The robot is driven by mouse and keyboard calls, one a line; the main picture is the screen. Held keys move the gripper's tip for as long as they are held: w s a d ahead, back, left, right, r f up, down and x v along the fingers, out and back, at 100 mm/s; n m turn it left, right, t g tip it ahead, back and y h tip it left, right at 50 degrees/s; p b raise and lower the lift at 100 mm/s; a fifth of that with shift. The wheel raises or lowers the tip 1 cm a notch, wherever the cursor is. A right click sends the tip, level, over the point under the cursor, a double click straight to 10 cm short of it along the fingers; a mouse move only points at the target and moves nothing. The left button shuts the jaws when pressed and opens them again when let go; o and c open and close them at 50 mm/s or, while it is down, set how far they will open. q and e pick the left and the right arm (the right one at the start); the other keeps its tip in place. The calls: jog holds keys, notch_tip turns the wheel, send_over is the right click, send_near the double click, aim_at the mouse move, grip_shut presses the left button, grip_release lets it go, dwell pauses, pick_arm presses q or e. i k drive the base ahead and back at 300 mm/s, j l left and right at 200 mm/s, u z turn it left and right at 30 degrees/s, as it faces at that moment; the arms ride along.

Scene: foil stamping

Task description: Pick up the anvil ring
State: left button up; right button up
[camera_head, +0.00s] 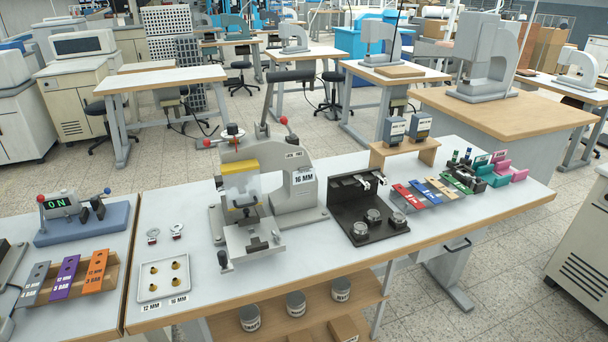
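Several round metal pieces sit on a black stand (347,206) right of the press; one is the front round piece (360,231). I cannot tell for certain which of these is the anvil ring. The grey press (296,196) has a 16 MM label and a yellow-topped clear guard. Neither of my grippers is in view, and nothing is held in sight.
A white tray (141,293) with several brass pieces stands at the front left. Coloured labelled bars lie on a left rack (111,265) and a right rack (455,194). A wooden riser (380,148) holds two grey blocks. Jars stand on the shelf below. The table's front right is clear.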

aim_at(374, 215)
jog(key=k+l, duration=0.1)
jog(key=l, duration=0.25)
jog(key=k+l+u, duration=0.1)
jog(key=l, duration=0.25)
jog(key=k+l, duration=0.1)
jog(key=l, duration=0.25)
jog(key=k+l, duration=0.15)
jog(key=l, duration=0.2)
jog(key=u, duration=0.05)
